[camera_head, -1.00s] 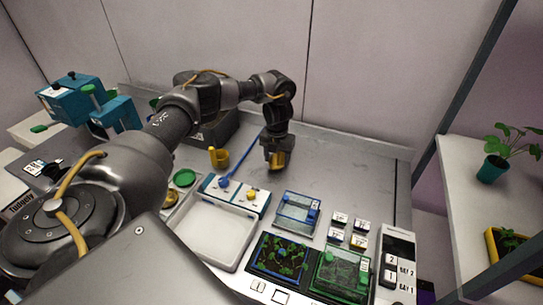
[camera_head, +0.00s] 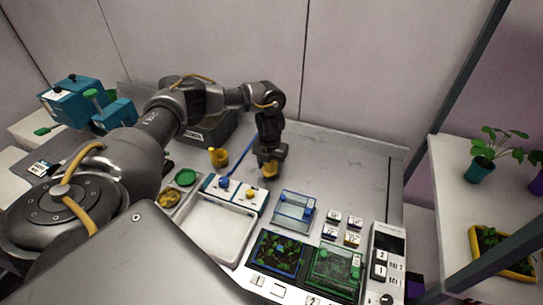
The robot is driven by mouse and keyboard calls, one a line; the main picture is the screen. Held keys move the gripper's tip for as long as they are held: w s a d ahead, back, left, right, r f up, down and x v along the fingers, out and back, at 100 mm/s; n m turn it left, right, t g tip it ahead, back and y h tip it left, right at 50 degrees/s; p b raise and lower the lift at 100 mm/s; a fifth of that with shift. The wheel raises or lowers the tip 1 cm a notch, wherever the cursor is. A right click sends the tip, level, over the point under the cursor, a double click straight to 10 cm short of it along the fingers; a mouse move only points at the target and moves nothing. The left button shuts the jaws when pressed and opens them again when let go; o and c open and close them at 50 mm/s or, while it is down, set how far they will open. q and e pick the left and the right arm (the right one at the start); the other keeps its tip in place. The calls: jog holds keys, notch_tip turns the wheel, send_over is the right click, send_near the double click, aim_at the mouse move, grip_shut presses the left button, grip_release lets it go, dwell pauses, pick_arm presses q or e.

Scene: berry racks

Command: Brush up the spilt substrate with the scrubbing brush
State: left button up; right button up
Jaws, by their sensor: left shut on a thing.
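My left gripper (camera_head: 270,153) points down over the back middle of the bench (camera_head: 340,160). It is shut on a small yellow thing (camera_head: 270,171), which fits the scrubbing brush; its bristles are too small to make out. The yellow thing is at or just above the bench top, behind the white-and-blue block (camera_head: 233,193) and the clear blue-rimmed box (camera_head: 294,208). I cannot make out spilt substrate on the bench; some may be hidden under the gripper. My right gripper is not in view.
A white tray (camera_head: 216,229), a yellow cup (camera_head: 219,157) and a dark bin (camera_head: 215,135) stand left of the gripper. Planted trays (camera_head: 334,270) and small labelled blocks (camera_head: 352,238) are at front right. The bench's back right is clear. A plant shelf (camera_head: 450,180) stands at right.

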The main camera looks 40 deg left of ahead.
aim_at(266, 176)
pick_arm(q)
jog(key=shift+s+d+r+p, duration=0.15)
jog(key=shift+s+d+p, duration=0.05)
jog(key=shift+s+p, duration=0.55)
jog(key=shift+s, duration=0.45)
jog(key=shift+d, duration=0.1)
jog(key=shift+s+d+p, duration=0.2)
jog(key=shift+s+p, duration=0.35)
jog(key=shift+p, duration=0.15)
jog(key=shift+s+d+p, duration=0.15)
jog(key=shift+s+p, duration=0.2)
jog(key=shift+s, duration=0.05)
jog(key=shift+s+d, duration=0.1)
jog(key=shift+s, duration=0.45)
jog(key=shift+f, duration=0.35)
jog(key=shift+s+d, duration=0.1)
jog(key=shift+p, duration=0.3)
